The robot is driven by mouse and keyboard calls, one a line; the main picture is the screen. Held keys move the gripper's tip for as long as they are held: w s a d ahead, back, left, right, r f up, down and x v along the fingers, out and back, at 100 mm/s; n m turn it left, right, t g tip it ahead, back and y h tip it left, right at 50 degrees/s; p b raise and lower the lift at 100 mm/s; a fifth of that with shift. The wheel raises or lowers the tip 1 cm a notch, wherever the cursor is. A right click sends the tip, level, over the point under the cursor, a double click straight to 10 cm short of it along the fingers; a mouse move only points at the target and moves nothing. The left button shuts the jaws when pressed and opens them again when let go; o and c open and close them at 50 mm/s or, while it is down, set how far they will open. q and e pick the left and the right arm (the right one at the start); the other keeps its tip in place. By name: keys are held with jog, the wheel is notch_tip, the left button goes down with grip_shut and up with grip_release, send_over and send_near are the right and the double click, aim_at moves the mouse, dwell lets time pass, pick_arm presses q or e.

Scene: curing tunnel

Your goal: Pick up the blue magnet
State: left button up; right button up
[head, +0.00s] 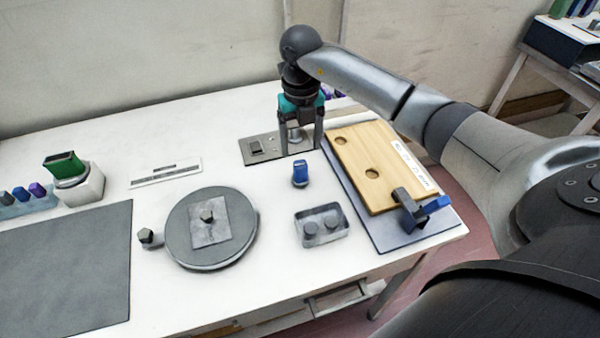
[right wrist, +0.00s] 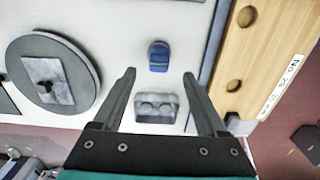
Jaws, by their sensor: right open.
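The blue magnet (head: 300,173) is a small blue block with a darker lower part, standing on the white table near its middle. It also shows in the right wrist view (right wrist: 158,56), just beyond the fingertips and roughly centred between them. My right gripper (head: 300,148) is open and empty, with its fingers pointing down. In the head view it appears just behind the magnet, in front of a metal plate; the fingers do not touch the magnet. In the right wrist view the open fingertips (right wrist: 159,73) lie apart to either side. My left gripper is not in view.
A small metal tray (head: 340,236) with two round pieces stands in front of the magnet. A round grey turntable (head: 180,245) is to the left. A wooden board (head: 350,140) with holes and a blue-handled clamp (head: 428,210) lies right. A metal plate (head: 256,158) lies behind.

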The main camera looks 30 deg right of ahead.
aim_at(301, 164)
jog(key=shift+f, duration=1.45)
notch_tip(301, 164, down, 5)
jog(key=shift+a+r+b, duration=0.1)
jog(key=shift+r+b, duration=0.05)
jog(key=shift+b, duration=0.15)
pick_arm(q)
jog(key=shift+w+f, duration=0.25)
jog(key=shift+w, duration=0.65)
pick_arm(e)
jog(key=shift+c, duration=0.9)
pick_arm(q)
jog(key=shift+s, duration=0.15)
pick_arm(e)
grip_shut()
jog(key=shift+r, duration=0.1)
